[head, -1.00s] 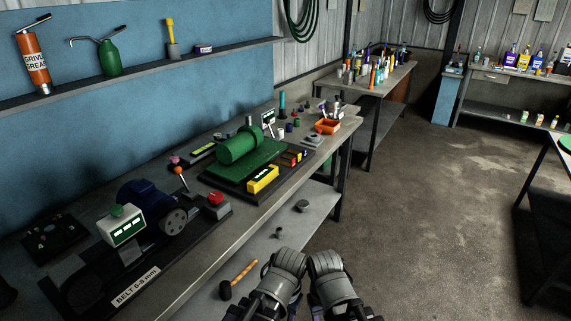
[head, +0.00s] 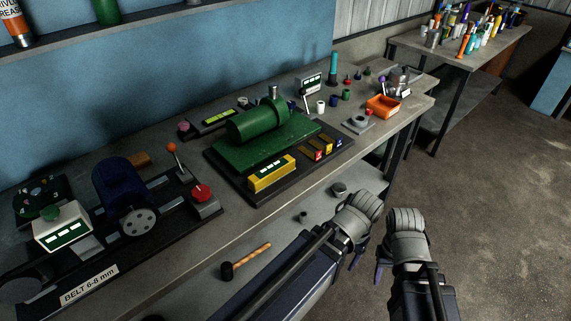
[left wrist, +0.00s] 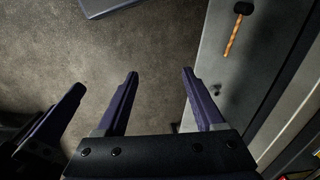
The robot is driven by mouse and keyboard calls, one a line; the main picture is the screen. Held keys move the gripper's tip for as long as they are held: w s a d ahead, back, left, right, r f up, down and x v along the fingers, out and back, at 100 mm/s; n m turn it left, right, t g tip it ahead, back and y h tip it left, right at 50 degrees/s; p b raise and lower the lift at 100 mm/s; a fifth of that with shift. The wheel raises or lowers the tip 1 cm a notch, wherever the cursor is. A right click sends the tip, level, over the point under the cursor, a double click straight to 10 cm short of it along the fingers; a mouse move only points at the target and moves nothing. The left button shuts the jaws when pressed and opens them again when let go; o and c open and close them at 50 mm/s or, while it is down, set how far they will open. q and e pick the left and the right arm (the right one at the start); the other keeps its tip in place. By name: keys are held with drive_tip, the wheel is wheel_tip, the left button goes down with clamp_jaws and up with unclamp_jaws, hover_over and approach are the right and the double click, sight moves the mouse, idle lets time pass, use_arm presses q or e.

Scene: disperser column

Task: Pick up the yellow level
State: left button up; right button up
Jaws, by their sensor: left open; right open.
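The yellow level (head: 271,174) is a short yellow block with green windows. It lies on the front edge of the dark base under the green machine on the bench, in the head view. My left gripper (head: 356,261) hangs in front of the bench, below and right of the level. In the left wrist view the left gripper (left wrist: 160,73) has its two fingers apart with nothing between them. My right gripper (head: 381,264) is beside it, farther right, over the floor. Its fingers are partly hidden by its wrist. Both are well apart from the level.
The green machine (head: 258,123) stands directly behind the level, and small coloured blocks (head: 318,149) lie to its right. A red knob (head: 202,193) is to the left. A mallet (head: 246,261) lies on the lower shelf. The floor at right is clear.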

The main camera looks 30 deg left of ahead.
use_arm(q)
drive_tip(key=shift+o, duration=0.9)
drive_tip(key=w+a+r+n+h+p, duration=0.1)
drive_tip(key=w+a+r+n+p, duration=0.1)
drive_tip(key=n, duration=0.4)
drive_tip(key=w+a+r, duration=0.1)
drive_tip(key=w+a, duration=0.1)
drive_tip(key=shift+w, duration=0.35)
drive_tip(key=n+t+h+p, duration=0.3)
drive_tip(key=n+p, duration=0.6)
drive_tip(key=n, duration=1.8)
approach(271, 168)
drive_tip(key=shift+t+y, duration=0.6)
drive_tip(key=d+f, duration=0.3)
drive_tip(key=shift+s+d, duration=0.1)
drive_tip(key=shift+s, duration=0.1)
drive_tip(key=shift+a+r+n, duration=0.15)
drive_tip(key=shift+a+n, duration=0.3)
drive_tip(key=shift+n, duration=0.05)
drive_tip(key=shift+b+x, duration=1.05)
drive_tip(key=shift+b, duration=0.05)
drive_tip(key=b+x, duration=0.1)
drive_tip(key=x, duration=0.1)
drive_tip(key=b+x, duration=0.4)
drive_tip(key=shift+w+a, duration=0.1)
drive_tip(key=shift+a, duration=0.25)
drive_tip(key=shift+r, duration=0.1)
